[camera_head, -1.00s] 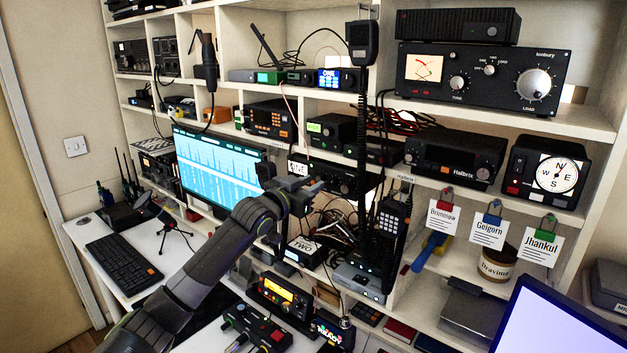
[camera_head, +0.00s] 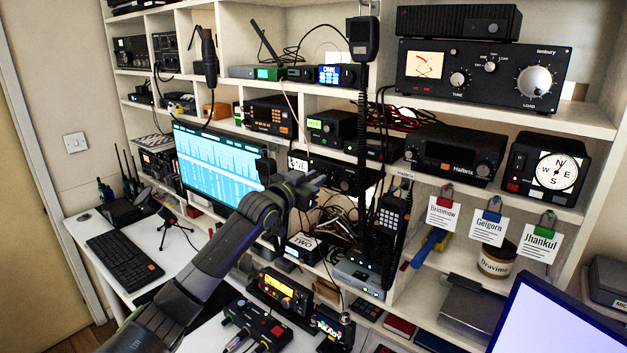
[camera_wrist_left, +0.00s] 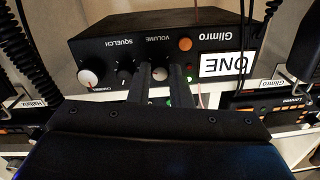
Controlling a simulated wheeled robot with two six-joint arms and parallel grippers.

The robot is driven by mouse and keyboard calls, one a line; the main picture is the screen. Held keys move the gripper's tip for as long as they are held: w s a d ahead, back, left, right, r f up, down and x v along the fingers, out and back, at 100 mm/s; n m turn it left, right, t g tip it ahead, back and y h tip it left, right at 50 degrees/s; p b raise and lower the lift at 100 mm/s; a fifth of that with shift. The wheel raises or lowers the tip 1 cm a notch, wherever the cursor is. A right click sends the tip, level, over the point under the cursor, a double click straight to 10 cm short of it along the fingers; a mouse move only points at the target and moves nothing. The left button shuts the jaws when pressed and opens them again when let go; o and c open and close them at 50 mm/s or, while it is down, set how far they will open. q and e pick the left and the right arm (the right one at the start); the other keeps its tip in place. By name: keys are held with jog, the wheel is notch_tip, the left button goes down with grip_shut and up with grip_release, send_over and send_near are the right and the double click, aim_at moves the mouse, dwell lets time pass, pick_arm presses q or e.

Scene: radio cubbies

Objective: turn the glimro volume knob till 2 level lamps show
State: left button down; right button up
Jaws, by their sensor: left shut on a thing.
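The Glimro radio (camera_wrist_left: 120,50) is a black box, upside down in the left wrist view, with a white ONE label (camera_wrist_left: 227,66). Its volume knob (camera_wrist_left: 159,74) is between the fingers of my left gripper (camera_wrist_left: 159,71), which is shut on it. A green lamp (camera_wrist_left: 189,101) glows beside the fingers; the fingers may hide other lamps, so I cannot tell how many are lit. In the head view my left gripper (camera_head: 318,177) is at the front of the Glimro radio (camera_head: 348,178), covering much of its face. My right gripper is not in view.
The squelch knob (camera_wrist_left: 125,73) and white-faced channel knob (camera_wrist_left: 89,77) sit beside the volume knob. An orange button (camera_wrist_left: 185,44) is on the same face. A hanging microphone with its coiled cord (camera_head: 362,130) is close to the right of my gripper. A lit monitor (camera_head: 215,165) stands left.

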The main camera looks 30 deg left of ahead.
pick_arm(q)
jog(key=shift+m+b, duration=1.4)
jog(key=shift+m, duration=3.2)
jog(key=c, duration=1.6)
grip_release()
jog(key=shift+s, duration=0.1)
